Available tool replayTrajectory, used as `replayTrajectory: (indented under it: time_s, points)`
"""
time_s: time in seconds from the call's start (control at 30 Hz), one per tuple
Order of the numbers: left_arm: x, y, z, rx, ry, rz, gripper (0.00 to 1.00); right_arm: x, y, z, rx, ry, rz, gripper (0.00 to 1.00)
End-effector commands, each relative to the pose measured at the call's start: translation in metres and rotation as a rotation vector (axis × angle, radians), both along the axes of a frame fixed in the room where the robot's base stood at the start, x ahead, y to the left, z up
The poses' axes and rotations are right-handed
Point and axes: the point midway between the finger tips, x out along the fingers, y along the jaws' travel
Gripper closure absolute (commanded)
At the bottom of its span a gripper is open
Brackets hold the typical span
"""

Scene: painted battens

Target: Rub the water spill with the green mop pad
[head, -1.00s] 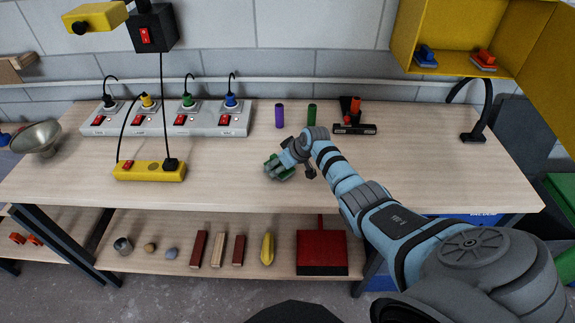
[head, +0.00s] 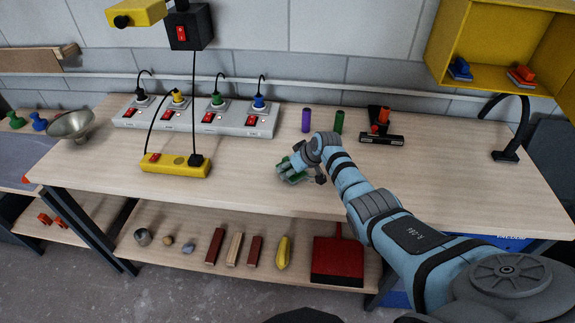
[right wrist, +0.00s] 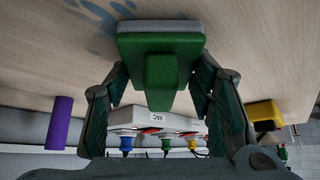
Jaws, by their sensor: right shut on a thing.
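My right gripper (head: 293,166) is over the middle of the workbench, shut on the green mop pad (head: 283,162). In the right wrist view the gripper (right wrist: 160,82) has its fingers on either side of the pad's green handle, and the green pad (right wrist: 160,45) has a grey underside facing the wood. I cannot tell whether it touches the bench. The water spill (right wrist: 104,14) shows as blue streaks and blotches beside and beyond the pad, partly cut off by the frame and perhaps partly under the pad. In the head view I cannot make out the spill. My left gripper is not in view.
On the bench (head: 100,170) stand a yellow power strip (head: 176,166), a grey socket strip (head: 195,118), purple (head: 306,120) and green (head: 339,122) cylinders, a black-and-orange tool (head: 381,136) and a metal bowl (head: 70,125). The front right of the top is clear.

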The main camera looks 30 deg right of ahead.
Motion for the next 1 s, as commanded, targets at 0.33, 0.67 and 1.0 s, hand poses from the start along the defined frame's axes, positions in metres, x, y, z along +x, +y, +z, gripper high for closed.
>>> replayTrajectory:
  time_s: [0.33,0.67,1.0]
  points:
    - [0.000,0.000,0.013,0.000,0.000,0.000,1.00,-0.016,-0.022,0.001,-0.001,0.002,-0.001,0.95]
    - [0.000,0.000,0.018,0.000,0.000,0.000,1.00,-0.032,-0.043,-0.002,-0.001,0.001,-0.001,0.95]
    - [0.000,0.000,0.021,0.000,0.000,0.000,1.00,-0.052,-0.069,-0.006,-0.003,0.004,0.001,0.95]
